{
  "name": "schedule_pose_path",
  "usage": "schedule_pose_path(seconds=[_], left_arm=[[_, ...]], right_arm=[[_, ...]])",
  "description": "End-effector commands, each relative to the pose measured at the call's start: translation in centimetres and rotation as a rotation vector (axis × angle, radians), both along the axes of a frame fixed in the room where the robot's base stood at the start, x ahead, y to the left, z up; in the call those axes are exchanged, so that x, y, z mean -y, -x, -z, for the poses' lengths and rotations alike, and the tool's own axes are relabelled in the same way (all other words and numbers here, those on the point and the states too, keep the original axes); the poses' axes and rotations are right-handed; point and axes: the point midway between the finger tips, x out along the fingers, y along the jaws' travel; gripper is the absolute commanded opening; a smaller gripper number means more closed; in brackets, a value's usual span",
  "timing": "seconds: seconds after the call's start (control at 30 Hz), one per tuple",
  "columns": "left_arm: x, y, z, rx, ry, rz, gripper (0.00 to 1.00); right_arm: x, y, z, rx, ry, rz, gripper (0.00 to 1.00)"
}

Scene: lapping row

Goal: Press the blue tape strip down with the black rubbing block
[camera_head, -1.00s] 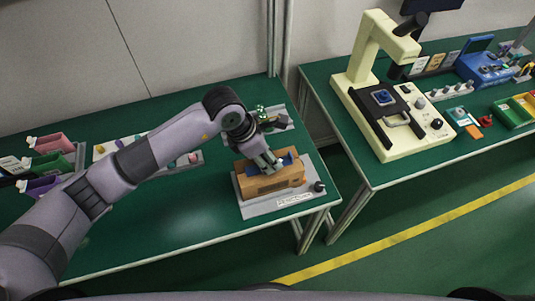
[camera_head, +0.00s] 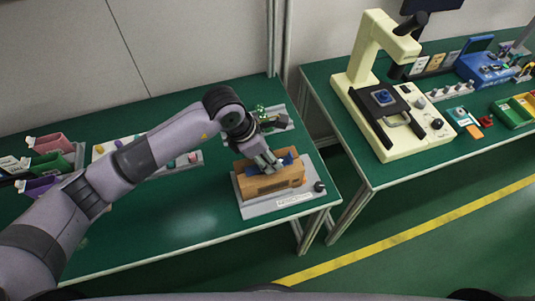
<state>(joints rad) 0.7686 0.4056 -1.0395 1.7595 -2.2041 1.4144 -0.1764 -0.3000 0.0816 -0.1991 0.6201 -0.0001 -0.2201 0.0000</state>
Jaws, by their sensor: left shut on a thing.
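My left gripper (camera_head: 270,165) is over the top of a tan wooden block (camera_head: 280,182) on the left bench. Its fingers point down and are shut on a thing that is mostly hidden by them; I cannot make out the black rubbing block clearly. The blue tape strip (camera_head: 290,158) shows on top of the tan block, on the right of the fingers. The tan block sits on a grey base plate (camera_head: 296,200) with a white label. My right gripper is not in view.
Pink, green and purple bins (camera_head: 50,143) stand at the bench's far left. A white tray (camera_head: 185,160) with small coloured parts lies behind my arm. A cream machine (camera_head: 390,95) stands on the right bench (camera_head: 370,170), across a gap. The left bench's front is clear.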

Motion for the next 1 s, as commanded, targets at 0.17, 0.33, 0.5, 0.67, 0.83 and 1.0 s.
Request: schedule_pose_path(seconds=[0.17, 0.33, 0.5, 0.67, 0.83, 1.0], left_arm=[[-0.1, 0.2, 0.4, -0.009, -0.007, 0.000, 0.19], [-0.2, 0.2, 0.2, -0.009, -0.007, 0.000, 0.19], [-0.1, 0.2, -1.0, -0.006, -0.006, 0.001, 0.19], [-0.1, 0.1, -2.5, -0.003, -0.004, 0.001, 0.19], [0.0, 0.1, -3.9, -0.002, -0.002, 0.000, 0.19], [-0.1, 0.0, -5.3, -0.001, -0.002, 0.000, 0.19]], right_arm=[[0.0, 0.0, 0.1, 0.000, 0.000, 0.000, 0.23], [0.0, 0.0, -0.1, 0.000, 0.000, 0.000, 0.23], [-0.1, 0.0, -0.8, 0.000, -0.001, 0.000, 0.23], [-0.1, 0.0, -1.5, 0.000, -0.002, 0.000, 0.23], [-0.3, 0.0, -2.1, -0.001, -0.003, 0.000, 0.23], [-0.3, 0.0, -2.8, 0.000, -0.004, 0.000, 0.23]])
